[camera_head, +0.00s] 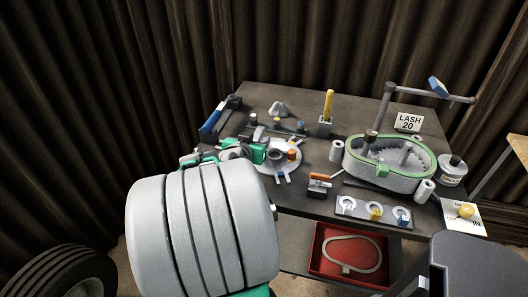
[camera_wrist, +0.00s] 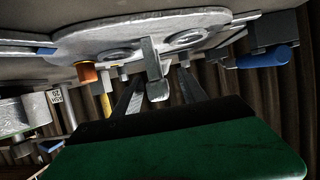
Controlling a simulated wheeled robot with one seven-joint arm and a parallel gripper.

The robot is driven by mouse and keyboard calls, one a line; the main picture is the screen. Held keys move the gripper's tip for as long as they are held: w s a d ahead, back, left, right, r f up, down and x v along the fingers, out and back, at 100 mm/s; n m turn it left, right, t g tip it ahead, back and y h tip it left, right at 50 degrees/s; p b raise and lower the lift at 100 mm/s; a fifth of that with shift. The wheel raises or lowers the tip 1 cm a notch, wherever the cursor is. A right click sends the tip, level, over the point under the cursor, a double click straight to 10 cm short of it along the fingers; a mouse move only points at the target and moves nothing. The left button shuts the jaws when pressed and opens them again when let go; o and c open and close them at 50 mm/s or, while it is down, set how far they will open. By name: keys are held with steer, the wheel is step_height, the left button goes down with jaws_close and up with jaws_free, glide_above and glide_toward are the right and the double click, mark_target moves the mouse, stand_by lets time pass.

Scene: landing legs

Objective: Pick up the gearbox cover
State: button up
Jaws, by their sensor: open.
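The gearbox cover seems to be the round pale grey plate (camera_head: 293,165) on the left half of the table. In the wrist view, which looks upside down, the plate (camera_wrist: 110,42) fills the top, with two ring-shaped features and a narrow grey upright piece (camera_wrist: 151,58). My gripper (camera_wrist: 158,86) is open, its two dark fingers on either side of that piece; I cannot tell whether they touch it. In the head view my green gripper body (camera_head: 256,153) is at the plate's left side, its fingertips not clear. The gearbox housing (camera_head: 352,170) with a green rim stands to the right.
A jointed lamp-like arm (camera_head: 420,93) rises over the housing. A LASH 20 card (camera_head: 409,121), a tin (camera_head: 452,172), a yellow-handled tool (camera_head: 328,104) and a ring tray (camera_head: 352,216) crowd the table. A blue tool (camera_head: 212,120) lies at far left. A red bin (camera_head: 318,262) sits below.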

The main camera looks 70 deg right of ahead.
steer(key=x, duration=0.4)
steer(key=shift+s+d+f, duration=0.1)
steer(key=shift+d, duration=0.2)
jaws_close()
stand_by(1.1)
